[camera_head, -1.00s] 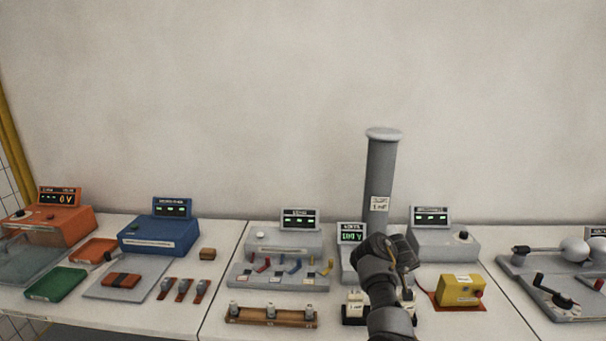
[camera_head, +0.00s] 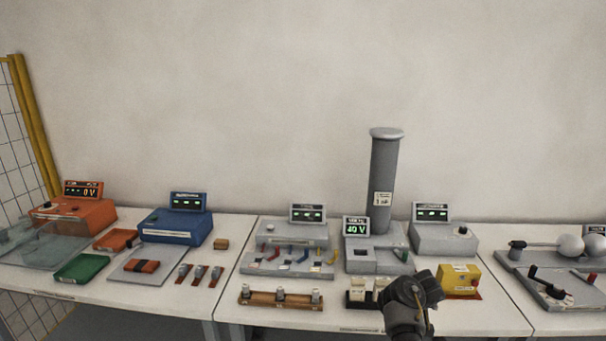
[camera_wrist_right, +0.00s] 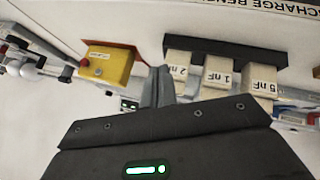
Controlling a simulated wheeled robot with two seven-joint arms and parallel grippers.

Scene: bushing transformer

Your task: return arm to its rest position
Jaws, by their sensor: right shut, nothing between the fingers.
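My right gripper (camera_head: 418,284) shows in the head view at the front edge of the middle bench, beside the yellow box (camera_head: 459,278) and the block stand (camera_head: 360,302). In the right wrist view its fingers (camera_wrist_right: 158,85) are closed together and hold nothing. They point between the yellow box (camera_wrist_right: 108,62) and the row of blocks labelled in nF (camera_wrist_right: 217,78). My left gripper is not in view. Behind the gripper stands the grey unit with a tall column (camera_head: 383,185), and its display (camera_head: 356,230) reads about 40 V.
The grey switch panel (camera_head: 290,262) and wooden strip (camera_head: 281,299) lie to the left. Farther left are the blue unit (camera_head: 175,227), orange unit (camera_head: 75,214) and green tray (camera_head: 82,268). The sphere apparatus (camera_head: 560,250) is at right. Space above the benches is clear.

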